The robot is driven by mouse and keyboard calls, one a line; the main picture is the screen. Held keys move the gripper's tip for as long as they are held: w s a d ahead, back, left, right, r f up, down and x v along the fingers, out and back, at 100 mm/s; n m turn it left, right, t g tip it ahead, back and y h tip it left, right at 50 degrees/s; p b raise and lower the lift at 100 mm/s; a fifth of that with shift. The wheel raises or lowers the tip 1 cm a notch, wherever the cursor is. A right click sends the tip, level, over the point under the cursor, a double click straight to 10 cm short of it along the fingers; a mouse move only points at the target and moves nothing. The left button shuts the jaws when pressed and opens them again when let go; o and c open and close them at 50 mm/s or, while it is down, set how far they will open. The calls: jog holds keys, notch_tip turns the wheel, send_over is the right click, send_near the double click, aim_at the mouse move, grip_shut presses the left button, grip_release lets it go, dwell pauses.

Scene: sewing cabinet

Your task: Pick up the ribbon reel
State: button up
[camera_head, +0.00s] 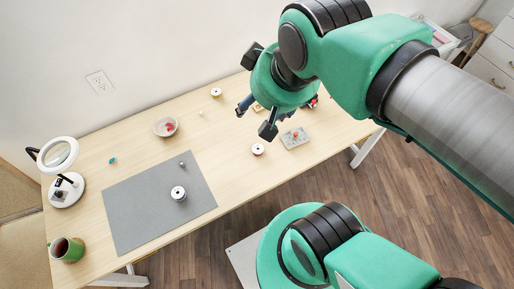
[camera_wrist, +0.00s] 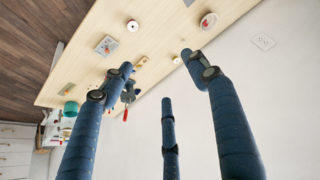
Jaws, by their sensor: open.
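Several small reels lie on the light wood table, and I cannot tell for sure which is the ribbon reel. A white reel with a dark centre (camera_head: 178,193) sits on the grey mat (camera_head: 130,225). A smaller pale reel (camera_head: 216,92) lies near the back edge. My gripper (camera_head: 256,112) is open and empty, raised above the table's right part, apart from every reel. Its spread fingers show in the wrist view (camera_wrist: 158,72).
A red-handled tool (camera_wrist: 125,114) lies at the right end, partly hidden. A wall runs behind the table.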

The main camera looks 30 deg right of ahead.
jog(key=shift+o, duration=0.5)
jog(key=shift+w, duration=0.1)
jog(key=g, duration=0.6)
send_over(258, 149)
notch_tip(258, 149, down, 36)
jog(key=f, duration=0.1)
jog(key=shift+s+a, duration=0.25)
jog(key=shift+s, duration=0.15)
jog(key=shift+f, duration=0.1)
jog(key=shift+f+b, duration=1.05)
jog(key=shift+f, duration=3.15)
